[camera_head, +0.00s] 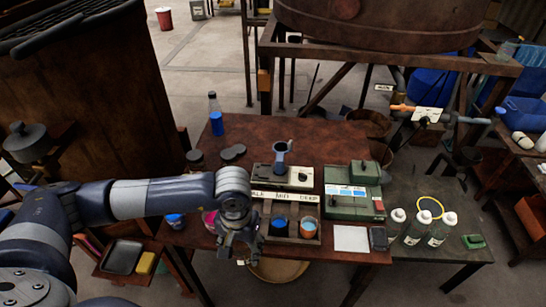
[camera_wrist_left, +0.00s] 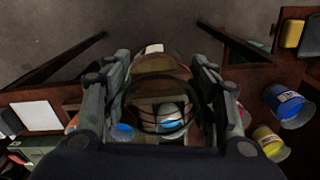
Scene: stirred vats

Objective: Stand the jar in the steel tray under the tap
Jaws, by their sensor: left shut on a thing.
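My left gripper (camera_head: 238,240) hangs over the front edge of the brown table. In the left wrist view its fingers (camera_wrist_left: 162,108) are shut on a see-through jar (camera_wrist_left: 160,122) with dark rim lines; cups show through and behind it. The jar is hard to make out in the head view. An orange and pale fitting (camera_head: 428,113), possibly the tap, sits at the right below the large vat. I cannot clearly pick out a steel tray beneath it. My right gripper is not in view.
White-capped bottles (camera_head: 437,230) stand on the side table. A dark tray (camera_head: 122,256) sits low left.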

